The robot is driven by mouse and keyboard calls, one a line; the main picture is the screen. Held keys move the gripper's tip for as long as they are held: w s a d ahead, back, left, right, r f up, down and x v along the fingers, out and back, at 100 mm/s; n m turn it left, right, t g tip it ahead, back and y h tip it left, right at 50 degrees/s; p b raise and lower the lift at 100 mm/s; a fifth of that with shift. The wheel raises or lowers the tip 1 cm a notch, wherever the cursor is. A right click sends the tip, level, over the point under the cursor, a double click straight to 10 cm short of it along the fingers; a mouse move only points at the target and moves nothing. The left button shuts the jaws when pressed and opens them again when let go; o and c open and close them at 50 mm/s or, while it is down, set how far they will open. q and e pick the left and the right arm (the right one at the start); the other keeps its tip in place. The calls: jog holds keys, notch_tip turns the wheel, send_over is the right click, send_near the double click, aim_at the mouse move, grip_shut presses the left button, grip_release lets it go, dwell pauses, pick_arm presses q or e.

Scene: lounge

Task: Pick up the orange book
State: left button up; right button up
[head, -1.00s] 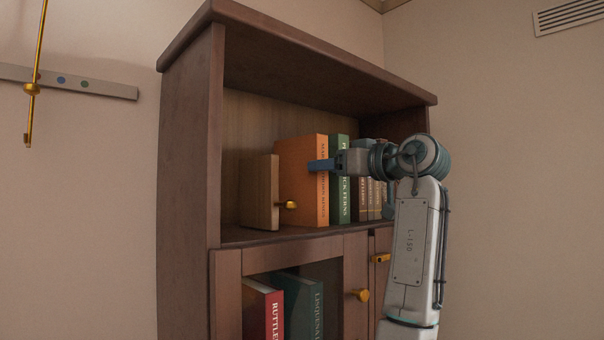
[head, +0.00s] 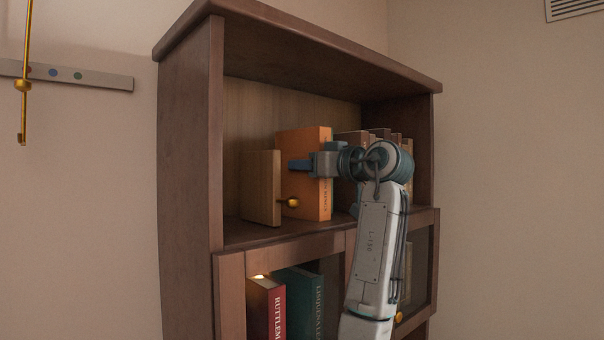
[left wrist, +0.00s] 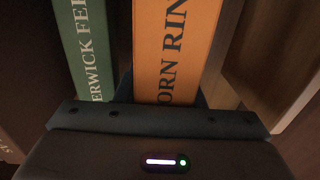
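The orange book (head: 305,165) stands upright on the upper shelf of the bookcase, its spine facing out. In the left wrist view, its spine (left wrist: 175,50) fills the middle. My left gripper (head: 312,164) reaches in from the right, with one blue finger over the book's left cover. The wrist view shows its fingers on either side of the spine, one in the gap beside a green book (left wrist: 85,45). It looks open around the book, with a narrow gap on the green book's side. My right gripper is not in view.
A wooden bookend-like panel (head: 261,188) stands left of the book. Brown books (head: 386,136) stand to the right, partly behind my arm. The lower cabinet has yellow knobs and holds a red book (head: 266,308) and a dark green one (head: 300,300).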

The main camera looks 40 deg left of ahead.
pick_arm(q)
grip_shut()
